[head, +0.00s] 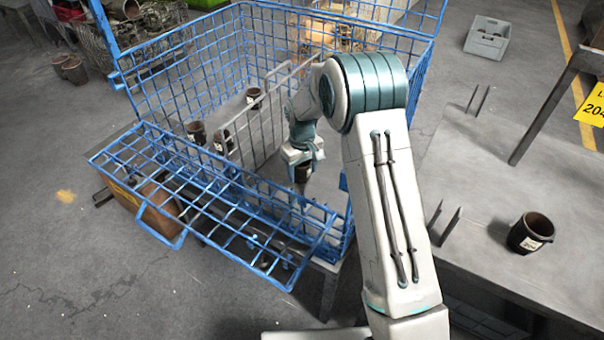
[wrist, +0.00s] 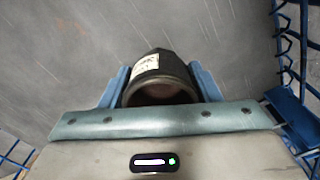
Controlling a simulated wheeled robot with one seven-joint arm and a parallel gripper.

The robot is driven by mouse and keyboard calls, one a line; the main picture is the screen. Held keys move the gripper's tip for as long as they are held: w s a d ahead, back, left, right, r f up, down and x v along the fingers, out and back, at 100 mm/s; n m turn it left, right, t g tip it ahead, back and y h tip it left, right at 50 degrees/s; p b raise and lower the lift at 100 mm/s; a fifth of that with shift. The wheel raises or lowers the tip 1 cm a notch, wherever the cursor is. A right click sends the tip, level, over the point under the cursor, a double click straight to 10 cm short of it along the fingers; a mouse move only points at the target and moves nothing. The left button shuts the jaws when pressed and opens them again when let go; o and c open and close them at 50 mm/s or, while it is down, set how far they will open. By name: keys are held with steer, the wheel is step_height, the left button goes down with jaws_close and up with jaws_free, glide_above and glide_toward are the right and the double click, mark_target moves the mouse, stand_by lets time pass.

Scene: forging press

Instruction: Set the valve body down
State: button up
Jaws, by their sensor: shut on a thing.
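The valve body (wrist: 160,72), a dark rusty cylinder with a white label, is held between the two blue fingers of my gripper (wrist: 160,88) in the wrist view. In the head view my gripper (head: 303,165) reaches down inside the blue wire cage (head: 262,205), right of its inner divider, with the valve body (head: 302,173) below it. A grey floor surface shows beneath in the wrist view. Whether the valve body touches it I cannot tell. My arm hides part of the cage's right side.
A grey wire divider (head: 268,118) splits the cage. Several similar bodies stand left of or near it, one at the left (head: 197,133). The cage's front flap (head: 215,205) is folded down. Another labelled body (head: 531,233) stands on the grey table (head: 490,200) at right.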

steer(key=shift+f, duration=0.7)
steer(key=shift+f, duration=0.1)
steer(key=o, duration=1.3)
step_height(320, 180, up, 12)
steer(key=shift+r+p, duration=0.1)
steer(key=shift+p, duration=0.55)
